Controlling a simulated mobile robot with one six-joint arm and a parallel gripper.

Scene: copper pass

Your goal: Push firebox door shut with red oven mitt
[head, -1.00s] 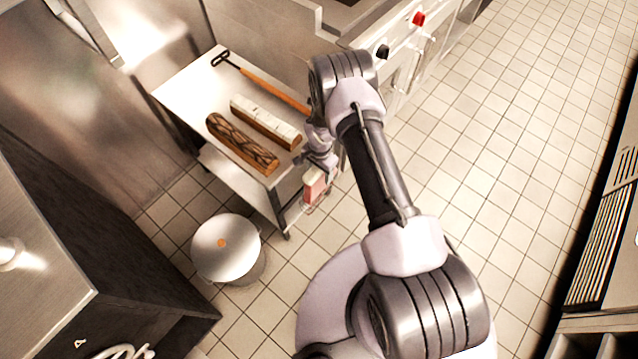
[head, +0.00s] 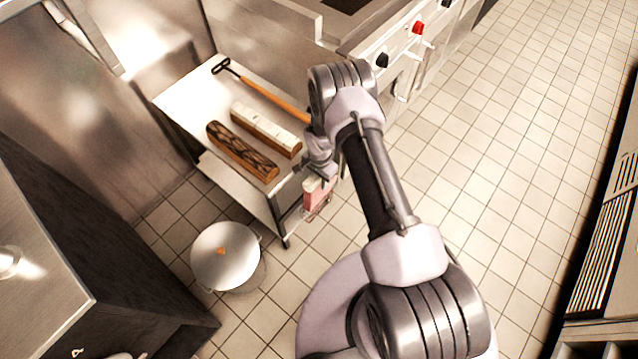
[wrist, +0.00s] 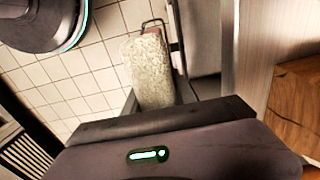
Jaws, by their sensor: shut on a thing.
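The red oven mitt (head: 314,198) is a small pinkish-red block shape with a pale end in the head view. It hangs beside the table's front right corner, above the floor. My gripper (head: 320,174) is shut on it, with the jaws partly hidden by my wrist. In the wrist view a pale, speckled, fuzzy part of the mitt (wrist: 148,72) stands out from the jaws, with a reddish bit and a thin loop at its far end. I cannot make out the firebox door in either view.
A range with a red knob (head: 418,27) is behind. Tiled floor on the right is clear.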

